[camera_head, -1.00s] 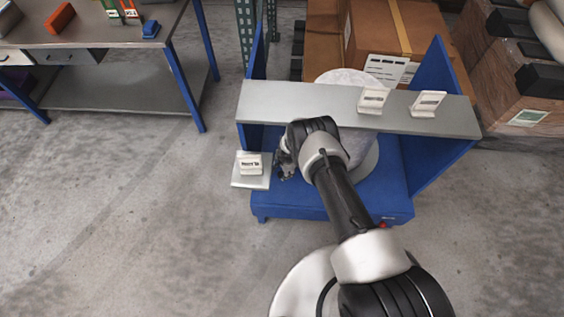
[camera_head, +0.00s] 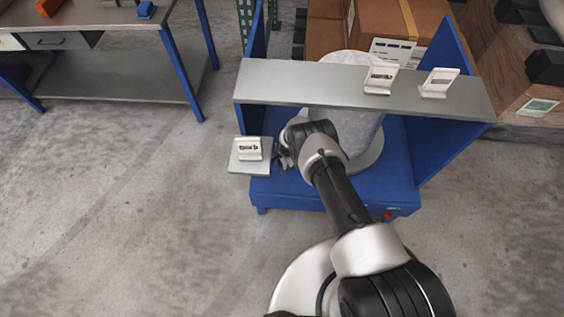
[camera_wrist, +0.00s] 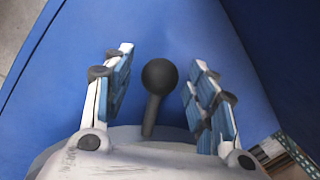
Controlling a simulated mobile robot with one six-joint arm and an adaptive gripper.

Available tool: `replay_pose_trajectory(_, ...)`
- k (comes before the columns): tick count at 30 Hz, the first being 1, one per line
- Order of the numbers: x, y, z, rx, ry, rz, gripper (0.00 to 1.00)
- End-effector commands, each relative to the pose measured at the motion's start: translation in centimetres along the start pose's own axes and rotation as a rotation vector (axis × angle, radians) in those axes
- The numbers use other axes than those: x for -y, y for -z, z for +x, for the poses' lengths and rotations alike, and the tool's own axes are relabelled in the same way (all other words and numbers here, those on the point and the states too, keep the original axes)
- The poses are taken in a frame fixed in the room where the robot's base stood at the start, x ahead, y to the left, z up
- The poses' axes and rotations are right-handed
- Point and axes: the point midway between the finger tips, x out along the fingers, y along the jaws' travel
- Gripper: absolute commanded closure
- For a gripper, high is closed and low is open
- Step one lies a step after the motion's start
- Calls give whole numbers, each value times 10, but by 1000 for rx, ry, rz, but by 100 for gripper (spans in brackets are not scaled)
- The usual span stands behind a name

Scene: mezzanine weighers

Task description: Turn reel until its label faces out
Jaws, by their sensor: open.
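The reel (camera_head: 352,122) is a pale, wrapped upright cylinder on a round grey plate (camera_head: 372,160) on a blue stand (camera_head: 310,194). A grey shelf crosses in front of its upper part, and my arm hides part of its side. I see no label on its visible surface. My gripper (camera_head: 284,161) is at the reel's left, low over the stand. In the wrist view my gripper (camera_wrist: 160,95) is open, its fingers on either side of a black ball knob (camera_wrist: 160,75) on a dark rod. The fingers appear apart from the knob.
The grey shelf (camera_head: 300,85) bridges the blue side panels and carries two white sign holders (camera_head: 380,78). A small side plate (camera_head: 238,165) with another sign (camera_head: 249,149) is just left of my gripper. Cartons stand behind; a workbench (camera_head: 110,85) stands left. Floor left of the stand is clear.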

Motion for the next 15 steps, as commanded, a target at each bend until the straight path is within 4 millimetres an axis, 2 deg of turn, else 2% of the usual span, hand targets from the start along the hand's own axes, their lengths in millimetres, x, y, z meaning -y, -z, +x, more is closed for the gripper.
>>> replay_pose_trajectory(2,0,0,0,0,0,0,49)
replay_pose_trajectory(15,0,0,0,0,0,0,78)
